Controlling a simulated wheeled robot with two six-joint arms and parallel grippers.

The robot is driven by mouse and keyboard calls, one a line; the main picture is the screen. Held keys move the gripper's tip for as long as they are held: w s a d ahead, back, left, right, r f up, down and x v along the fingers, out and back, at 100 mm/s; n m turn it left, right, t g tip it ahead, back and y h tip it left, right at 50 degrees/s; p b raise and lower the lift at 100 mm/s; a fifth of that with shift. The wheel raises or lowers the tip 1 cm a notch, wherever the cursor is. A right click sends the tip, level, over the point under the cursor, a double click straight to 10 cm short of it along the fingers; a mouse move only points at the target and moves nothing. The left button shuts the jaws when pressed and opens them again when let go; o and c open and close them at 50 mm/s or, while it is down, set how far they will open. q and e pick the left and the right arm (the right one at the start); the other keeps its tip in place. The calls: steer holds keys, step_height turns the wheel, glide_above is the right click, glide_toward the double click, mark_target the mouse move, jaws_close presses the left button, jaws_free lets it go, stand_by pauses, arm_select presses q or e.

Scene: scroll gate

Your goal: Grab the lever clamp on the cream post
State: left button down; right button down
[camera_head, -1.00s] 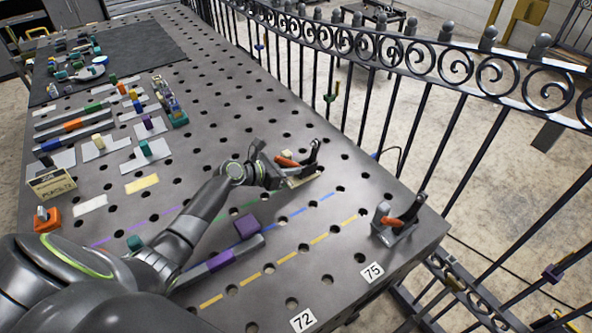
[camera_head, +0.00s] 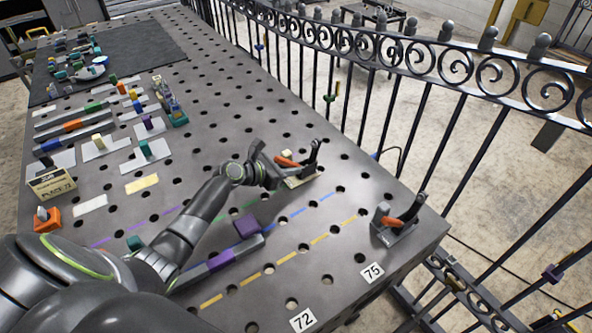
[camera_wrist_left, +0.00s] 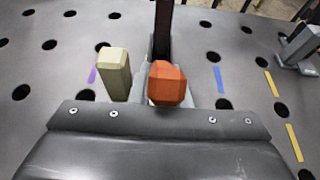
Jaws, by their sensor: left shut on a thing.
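The lever clamp (camera_head: 287,161) has an orange handle and a dark upright arm. It stands at the right side of the perforated table, with a cream piece (camera_head: 302,181) at its foot. My right gripper is not in view.
A second orange-handled clamp (camera_head: 395,217) stands near the table's right corner. A grey bar with purple blocks (camera_head: 222,260) lies in front of my arm. A dark scroll fence (camera_head: 400,55) runs along the far side. Several parts and blocks lie at the left.

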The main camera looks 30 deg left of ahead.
arm_select(q)
steer(key=shift+w+r, duration=0.1)
steer(key=shift+r, duration=0.15)
